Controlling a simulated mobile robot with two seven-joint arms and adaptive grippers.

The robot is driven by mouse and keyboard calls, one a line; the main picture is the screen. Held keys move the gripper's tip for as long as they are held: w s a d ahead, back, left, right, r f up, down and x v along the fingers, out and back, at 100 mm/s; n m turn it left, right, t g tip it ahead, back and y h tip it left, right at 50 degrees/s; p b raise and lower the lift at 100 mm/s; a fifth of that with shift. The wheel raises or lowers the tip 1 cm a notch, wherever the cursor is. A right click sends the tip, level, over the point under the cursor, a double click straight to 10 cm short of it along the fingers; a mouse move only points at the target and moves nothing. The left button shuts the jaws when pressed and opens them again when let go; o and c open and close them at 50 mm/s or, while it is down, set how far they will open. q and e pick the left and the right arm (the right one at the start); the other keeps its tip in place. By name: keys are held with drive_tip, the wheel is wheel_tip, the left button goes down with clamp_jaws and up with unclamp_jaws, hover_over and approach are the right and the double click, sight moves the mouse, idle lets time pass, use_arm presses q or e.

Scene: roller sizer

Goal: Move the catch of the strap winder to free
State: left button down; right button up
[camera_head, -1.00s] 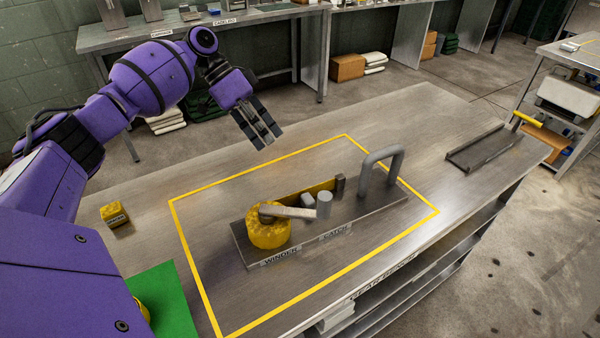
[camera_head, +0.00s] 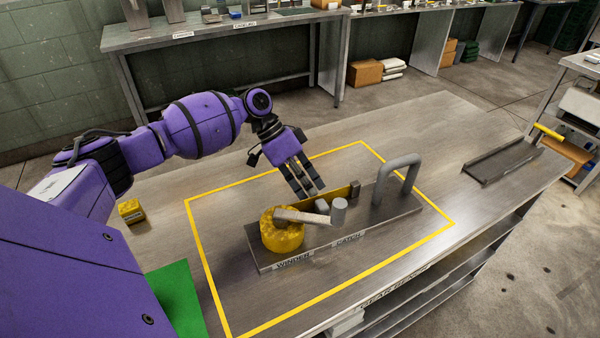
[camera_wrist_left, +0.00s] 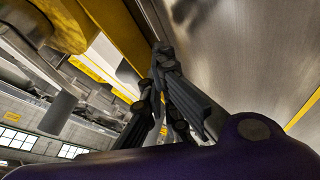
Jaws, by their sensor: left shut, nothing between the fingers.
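The strap winder sits on a dark base plate (camera_head: 318,248) inside the yellow outline on the bench. Its yellow drum (camera_head: 283,236) is at the left end, with a grey crank arm (camera_head: 302,216) reaching right to an upright grey knob (camera_head: 340,211). A small grey block (camera_head: 322,205), probably the catch, is just behind the crank, partly hidden; the plate's front edge reads WINDER and CATCH. My left gripper (camera_head: 312,190) is shut and empty, pointing down just behind the plate's yellow strip. In the left wrist view its fingers (camera_wrist_left: 165,88) are together beside the drum (camera_wrist_left: 62,22).
A grey loop handle (camera_head: 397,172) stands on the plate's right end. A yellow block (camera_head: 131,211) lies at the bench's left, near a green mat (camera_head: 175,300). A dark tray (camera_head: 500,162) is at the right. The bench in front of the plate is clear.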

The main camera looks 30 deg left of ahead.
use_arm(q)
drive_tip(key=shift+s+d, duration=0.2)
drive_tip(key=shift+d, duration=0.05)
drive_tip(key=shift+f, duration=0.1)
